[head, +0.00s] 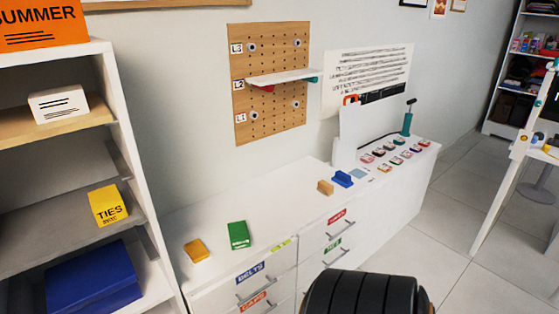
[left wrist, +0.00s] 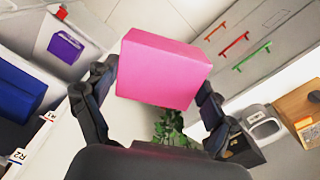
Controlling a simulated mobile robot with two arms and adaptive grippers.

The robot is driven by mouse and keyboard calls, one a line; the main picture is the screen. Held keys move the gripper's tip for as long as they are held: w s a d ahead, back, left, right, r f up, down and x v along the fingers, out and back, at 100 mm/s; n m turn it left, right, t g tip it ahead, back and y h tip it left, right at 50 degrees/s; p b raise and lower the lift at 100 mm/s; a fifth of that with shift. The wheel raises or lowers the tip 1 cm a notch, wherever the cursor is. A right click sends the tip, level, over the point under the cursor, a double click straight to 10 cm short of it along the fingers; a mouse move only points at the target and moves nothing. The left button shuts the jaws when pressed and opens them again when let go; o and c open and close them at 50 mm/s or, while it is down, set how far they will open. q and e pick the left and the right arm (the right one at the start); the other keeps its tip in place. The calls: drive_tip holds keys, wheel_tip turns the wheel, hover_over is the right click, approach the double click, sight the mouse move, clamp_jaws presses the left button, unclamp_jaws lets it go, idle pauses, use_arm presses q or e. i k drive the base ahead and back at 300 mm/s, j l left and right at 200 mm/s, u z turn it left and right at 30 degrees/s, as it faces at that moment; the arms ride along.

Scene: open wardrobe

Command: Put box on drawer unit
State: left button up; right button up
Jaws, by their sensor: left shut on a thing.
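A pink box (left wrist: 160,68) is held between the two black fingers of my left gripper (left wrist: 157,82) in the left wrist view. The gripper is shut on it, with a finger at each side. The box is not visible in the head view. The white drawer unit (head: 285,212) stands along the wall in the head view, with drawers labelled BELTS and CAPS. Its top has a bare stretch in the middle. My left gripper does not show in the head view, so its place relative to the unit cannot be told. My right gripper is in neither view.
A blue block (head: 342,179) and a tan block (head: 325,188) sit farther right. Open shelves at left hold a yellow TIES box (head: 108,206) and a blue box (head: 92,278).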

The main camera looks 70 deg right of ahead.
sight(266, 219)
drive_tip(key=l+z, duration=0.1)
drive_tip(key=z, duration=0.35)
drive_tip(key=l+z, duration=0.1)
drive_tip(key=z, duration=0.35)
drive_tip(key=l+z, duration=0.1)
drive_tip(key=z, duration=0.85)
drive_tip(key=i+l, duration=0.05)
